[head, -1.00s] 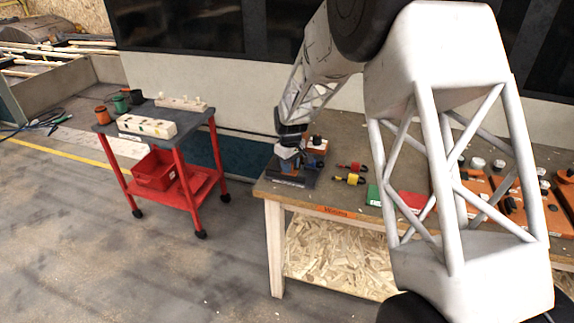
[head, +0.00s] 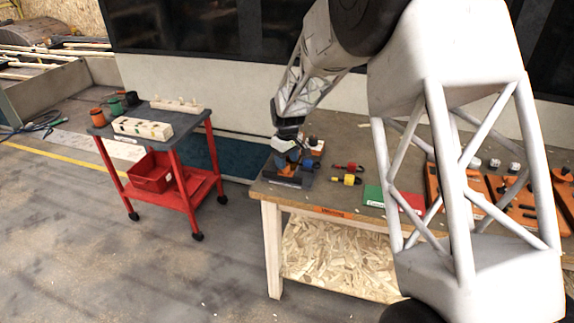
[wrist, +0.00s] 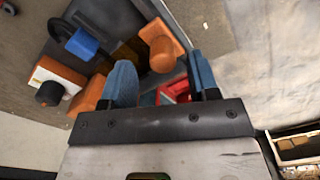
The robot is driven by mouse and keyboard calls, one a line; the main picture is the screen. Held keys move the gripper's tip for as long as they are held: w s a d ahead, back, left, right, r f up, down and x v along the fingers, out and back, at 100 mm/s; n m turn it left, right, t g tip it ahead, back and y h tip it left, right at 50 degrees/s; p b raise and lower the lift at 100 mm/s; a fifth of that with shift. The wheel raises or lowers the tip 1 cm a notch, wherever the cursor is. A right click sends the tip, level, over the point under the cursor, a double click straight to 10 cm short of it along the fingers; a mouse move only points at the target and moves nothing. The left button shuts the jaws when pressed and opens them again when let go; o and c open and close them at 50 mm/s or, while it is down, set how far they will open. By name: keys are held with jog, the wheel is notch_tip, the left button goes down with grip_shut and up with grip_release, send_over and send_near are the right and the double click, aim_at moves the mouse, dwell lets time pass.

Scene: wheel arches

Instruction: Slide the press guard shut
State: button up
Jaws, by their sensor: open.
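A small press-like fixture with a dark base (head: 292,183) sits at the left front corner of the workbench. My gripper (head: 288,160) is down at it in the head view and hides part of it. In the wrist view, my gripper's two blue fingers (wrist: 162,82) are apart. An orange block with a round knob (wrist: 160,48) stands beyond and between them, and a dark plate lies behind it. Contact with the fingers cannot be told. Another orange piece (wrist: 90,95) is beside the left finger. Which part is the guard is unclear.
An orange-and-white block with a black knob (wrist: 55,85) and a blue piece with a black loop (wrist: 82,43) are close by. Red and yellow pieces (head: 348,180) and a green-and-red board (head: 385,197) lie right. A red cart (head: 165,170) stands left across open floor.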

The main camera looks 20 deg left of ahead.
jog(key=shift+r, duration=2.3)
jog(key=shift+d+r, duration=0.35)
jog(key=shift+d, duration=0.05)
jog(key=s+d+r+m, duration=0.2)
jog(key=s+d+r, duration=0.35)
jog(key=d, duration=0.35)
jog(key=s+d+r+m+t, duration=0.1)
jog(key=s+d+r+m, duration=0.1)
jog(key=s+d+r, duration=0.55)
jog(key=s+d+r+m, duration=0.2)
jog(key=s+d+r, duration=0.15)
jog(key=d, duration=0.75)
jog(key=s+d+m, duration=0.2)
jog(key=s+d, duration=0.3)
jog(key=s, duration=0.4)
jog(key=s+d+m+t, duration=0.1)
jog(key=s+d+m, duration=0.1)
jog(key=s+d, duration=0.3)
jog(key=s+d+m, duration=0.2)
jog(key=s+d, duration=0.3)
jog(key=s, duration=0.9)
jog(key=shift+d+f+m+t, duration=0.2)
jog(key=shift+f+m+t, duration=0.1)
jog(key=shift+f+m, duration=0.1)
